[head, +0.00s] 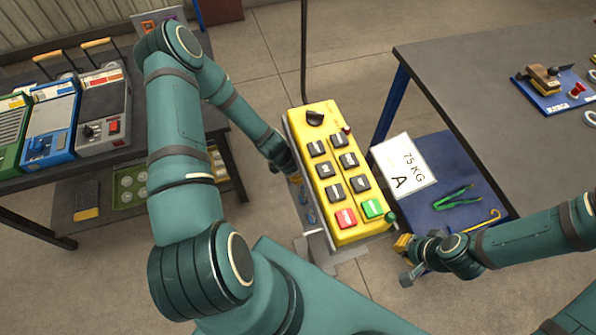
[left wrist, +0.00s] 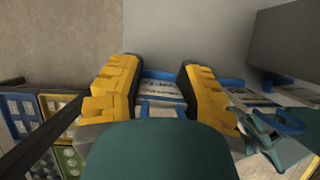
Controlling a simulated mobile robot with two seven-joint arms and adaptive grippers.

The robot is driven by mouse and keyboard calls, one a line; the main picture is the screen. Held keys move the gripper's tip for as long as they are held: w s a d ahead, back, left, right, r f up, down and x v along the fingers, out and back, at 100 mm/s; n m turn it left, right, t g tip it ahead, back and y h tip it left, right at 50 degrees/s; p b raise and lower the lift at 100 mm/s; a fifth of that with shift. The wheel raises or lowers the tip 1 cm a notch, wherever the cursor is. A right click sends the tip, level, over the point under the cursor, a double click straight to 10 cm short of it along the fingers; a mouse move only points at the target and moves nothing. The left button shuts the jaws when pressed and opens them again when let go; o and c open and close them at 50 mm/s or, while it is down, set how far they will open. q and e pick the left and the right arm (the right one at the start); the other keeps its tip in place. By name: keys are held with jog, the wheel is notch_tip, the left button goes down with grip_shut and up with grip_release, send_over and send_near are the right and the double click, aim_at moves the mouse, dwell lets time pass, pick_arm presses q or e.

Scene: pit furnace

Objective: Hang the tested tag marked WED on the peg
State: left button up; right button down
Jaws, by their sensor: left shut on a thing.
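My left gripper (left wrist: 160,85) is shut on a tag (left wrist: 162,91) with a blue frame and a pale printed face. The tag sits between the yellow fingers; its print is too small to read, so I cannot tell whether it says WED. In the head view my left arm reaches to the left side of the yellow pendant, and its fingers are largely hidden there. Other blue-framed tags (left wrist: 250,97) show to the right in the left wrist view. My right gripper (head: 405,260) is beside the pendant's lower right; its finger gap is unclear. I cannot make out the peg.
The yellow button pendant (head: 322,206) stands between my arms, with a cable above it. A dark table (head: 490,85) is at right, over a blue mat with a 75 KG A card (head: 403,165) and green tongs (head: 455,197). A bench at left holds several instruments (head: 50,120).

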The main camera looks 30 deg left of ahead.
pick_arm(q)
jog(key=o, duration=0.9)
jog(key=shift+f, duration=0.15)
jog(key=shift+o, duration=0.2)
jog(key=v, duration=0.3)
jog(key=shift+a+p, duration=0.1)
jog(key=shift+p, duration=0.25)
jog(key=s+a, duration=0.8)
jog(key=shift+s, duration=0.2)
jog(key=shift+s+a, duration=0.1)
jog(key=shift+a, duration=0.1)
